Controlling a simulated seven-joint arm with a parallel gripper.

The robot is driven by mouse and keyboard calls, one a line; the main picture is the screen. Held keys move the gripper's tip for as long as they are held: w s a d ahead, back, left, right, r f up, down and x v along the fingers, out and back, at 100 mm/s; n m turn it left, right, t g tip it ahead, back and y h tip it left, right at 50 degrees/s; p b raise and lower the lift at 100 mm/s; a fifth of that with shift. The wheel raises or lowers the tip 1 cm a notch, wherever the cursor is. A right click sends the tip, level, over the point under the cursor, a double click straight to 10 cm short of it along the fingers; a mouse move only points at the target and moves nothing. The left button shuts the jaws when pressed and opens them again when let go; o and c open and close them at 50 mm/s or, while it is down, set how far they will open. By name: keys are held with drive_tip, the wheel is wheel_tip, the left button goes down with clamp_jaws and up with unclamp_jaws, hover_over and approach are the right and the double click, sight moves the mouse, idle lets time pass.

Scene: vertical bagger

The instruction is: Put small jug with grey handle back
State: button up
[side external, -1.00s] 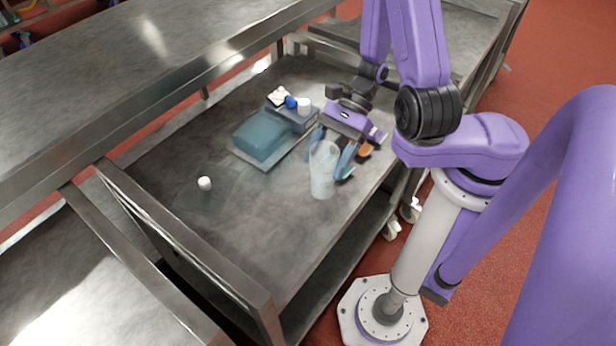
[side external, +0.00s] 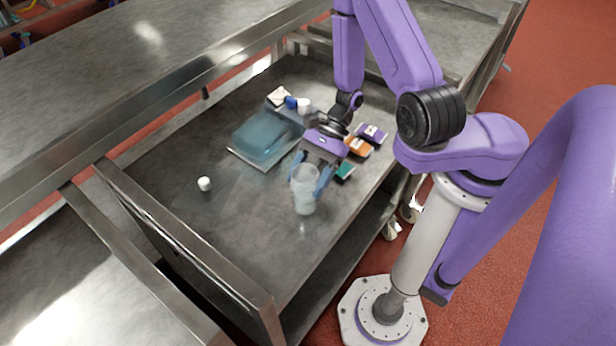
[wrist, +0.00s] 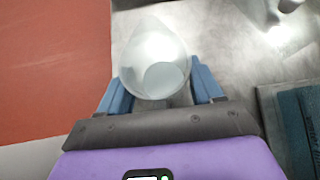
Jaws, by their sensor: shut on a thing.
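A clear, whitish jug (side external: 305,190) is held between the blue fingers of my gripper (side external: 307,178), over the right part of the steel cart top (side external: 225,235). In the wrist view the jug (wrist: 155,60) sits between the two fingertips (wrist: 155,88), with its round opening towards the camera. It looks upright or nearly so. I cannot make out a grey handle in either view. Whether its base touches the cart top is not clear.
A translucent blue-grey bin (side external: 266,136) lies behind the jug, with small white and blue items (side external: 291,101) beyond it. Purple, orange and green boxes (side external: 357,147) lie to the right. A small white cap (side external: 204,183) sits left. The cart's front left is clear.

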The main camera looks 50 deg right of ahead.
drive_tip(key=shift+f, duration=0.1)
drive_tip(key=o, duration=1)
drive_tip(key=shift+f, duration=0.1)
